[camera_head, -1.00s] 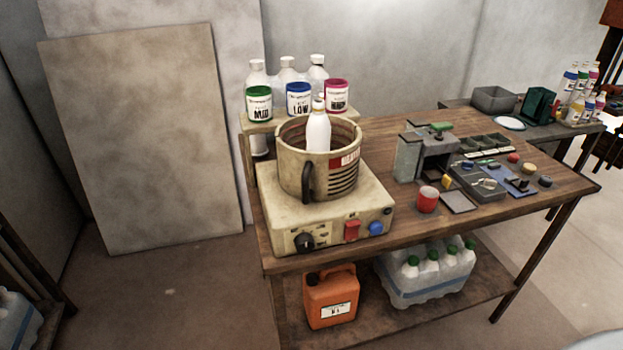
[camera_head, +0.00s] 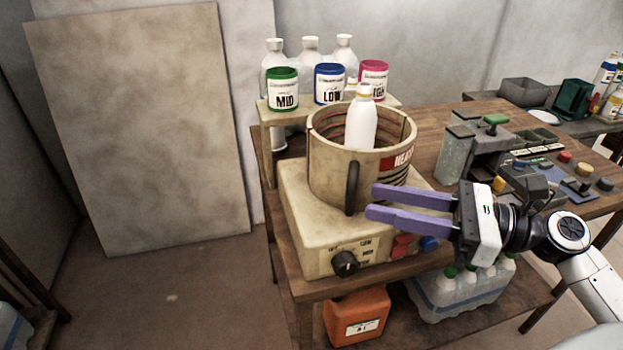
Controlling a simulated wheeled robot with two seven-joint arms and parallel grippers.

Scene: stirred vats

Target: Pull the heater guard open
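The beige round heater guard (camera_head: 328,168) stands on the heater base (camera_head: 310,222) with a dark vertical handle (camera_head: 352,187) at its front. The guard appears closed around a white bottle (camera_head: 361,122) standing inside. My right gripper (camera_head: 372,201) comes in from the right. Its two purple fingers are spread apart with nothing between them and point left, with the tips just right of the handle. I cannot tell the exact depth gap to the handle. The fingers hide part of the base's front right. My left gripper is not in view.
A black knob (camera_head: 344,263), a red switch (camera_head: 403,246) and a blue button (camera_head: 429,243) sit on the base's front. Green, blue and pink labelled jars (camera_head: 329,84) stand on a shelf behind. A grey device (camera_head: 475,150) stands to the right.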

